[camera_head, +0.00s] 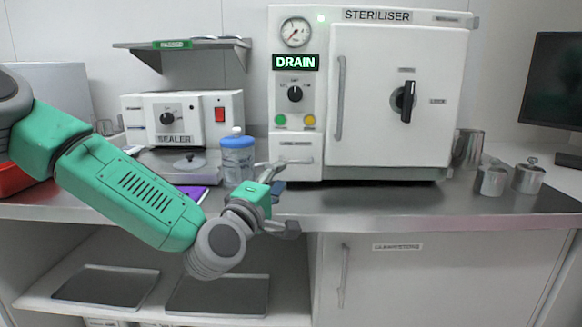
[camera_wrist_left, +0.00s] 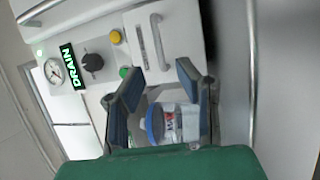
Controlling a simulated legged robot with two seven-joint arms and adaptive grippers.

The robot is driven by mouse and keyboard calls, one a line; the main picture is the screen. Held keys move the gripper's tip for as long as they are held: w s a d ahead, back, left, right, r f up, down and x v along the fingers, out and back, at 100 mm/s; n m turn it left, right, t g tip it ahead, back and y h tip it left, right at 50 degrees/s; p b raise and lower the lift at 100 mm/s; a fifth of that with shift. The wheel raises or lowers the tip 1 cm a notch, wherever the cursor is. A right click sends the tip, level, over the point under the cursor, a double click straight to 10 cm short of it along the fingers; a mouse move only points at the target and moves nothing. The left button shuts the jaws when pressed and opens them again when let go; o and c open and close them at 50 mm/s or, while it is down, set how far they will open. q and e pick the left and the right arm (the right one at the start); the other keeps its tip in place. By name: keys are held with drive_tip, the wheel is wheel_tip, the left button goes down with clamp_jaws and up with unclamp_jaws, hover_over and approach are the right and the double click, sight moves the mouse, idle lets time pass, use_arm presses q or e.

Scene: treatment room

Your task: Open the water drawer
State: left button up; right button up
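The water drawer (camera_head: 297,148) is the small white front at the lower left of the steriliser (camera_head: 395,95). It looks shut, with a horizontal bar handle (camera_head: 297,161). In the left wrist view the drawer (camera_wrist_left: 178,35) and its handle (camera_wrist_left: 158,42) lie beyond the fingertips. My left gripper (camera_head: 281,198) is in front of and below the drawer, near the counter edge. Its fingers (camera_wrist_left: 158,72) are spread, with nothing held and a gap to the handle. My right gripper is not in view.
A blue-lidded bottle (camera_head: 238,160) stands on the counter (camera_head: 400,205) just left of the drawer; it also shows beyond the fingers in the left wrist view (camera_wrist_left: 170,122). The sealer (camera_head: 180,118) is further left. Metal canisters (camera_head: 528,178) stand right. The counter before the steriliser is clear.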

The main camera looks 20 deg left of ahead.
sight(296, 160)
use_arm(q)
drive_tip(key=w, duration=0.1)
drive_tip(key=w+d, duration=0.2)
drive_tip(key=w, duration=0.1)
drive_tip(key=shift+r, duration=0.25)
drive_tip(key=w, duration=0.1)
drive_tip(key=w+b, duration=0.1)
drive_tip(key=shift+w+a+r, duration=0.2)
drive_tip(key=shift+w+a, duration=0.45)
drive_tip(key=shift+a, duration=0.2)
drive_tip(key=shift+d+r, duration=0.1)
drive_tip(key=shift+d, duration=0.65)
clamp_jaws()
